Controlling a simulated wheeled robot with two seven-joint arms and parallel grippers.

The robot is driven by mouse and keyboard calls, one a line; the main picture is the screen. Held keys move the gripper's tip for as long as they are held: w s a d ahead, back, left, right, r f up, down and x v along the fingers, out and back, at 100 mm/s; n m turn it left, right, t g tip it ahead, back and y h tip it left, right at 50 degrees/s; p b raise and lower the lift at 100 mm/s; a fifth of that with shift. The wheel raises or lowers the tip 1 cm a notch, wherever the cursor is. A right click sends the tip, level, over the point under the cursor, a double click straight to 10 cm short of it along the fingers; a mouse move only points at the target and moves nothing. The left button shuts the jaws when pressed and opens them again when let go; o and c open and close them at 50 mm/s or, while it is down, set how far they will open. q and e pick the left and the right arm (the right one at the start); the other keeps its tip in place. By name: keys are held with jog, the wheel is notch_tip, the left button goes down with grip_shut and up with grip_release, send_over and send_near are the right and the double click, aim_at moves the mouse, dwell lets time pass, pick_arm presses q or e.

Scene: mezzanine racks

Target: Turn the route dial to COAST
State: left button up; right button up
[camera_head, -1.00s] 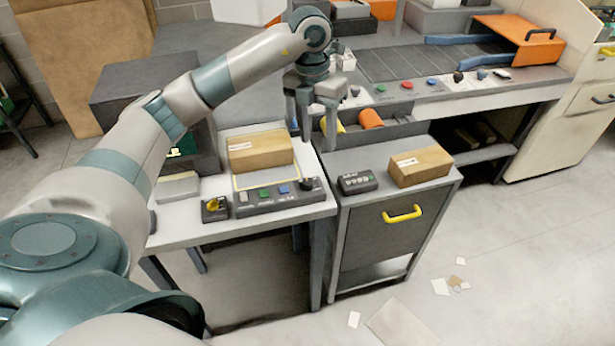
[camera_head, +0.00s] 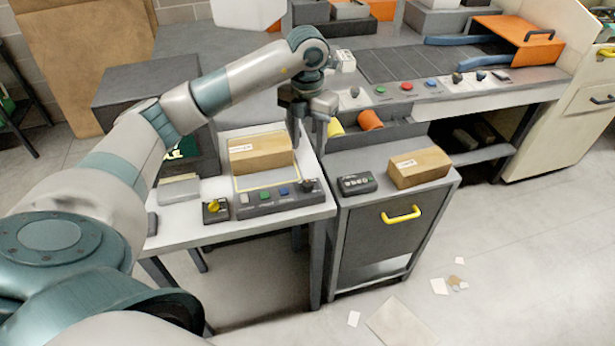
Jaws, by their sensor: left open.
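A black knob (camera_head: 309,185) sits at the right end of a dark console (camera_head: 270,199) on the white bench. Its label and pointer setting are too small to read, so I cannot tell whether it is the route dial. A small black box beside the console carries a yellow knob (camera_head: 214,205). More dark knobs (camera_head: 457,77) are on the conveyor's front panel. My left gripper (camera_head: 307,140) is open and empty, pointing down above and behind the black knob, apart from it. My right gripper is not in view.
A cardboard box (camera_head: 260,153) stands on the bench behind the console. A second box (camera_head: 420,167) and a small button box (camera_head: 357,183) rest on the grey cabinet (camera_head: 385,240) at right. A dark housing (camera_head: 140,90) stands at the back left.

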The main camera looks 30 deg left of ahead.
aim_at(307, 183)
pick_arm(q)
notch_tip(307, 183, down, 12)
jog(key=p, duration=0.4)
jog(key=shift+f, duration=0.65)
jog(key=c, duration=1.1)
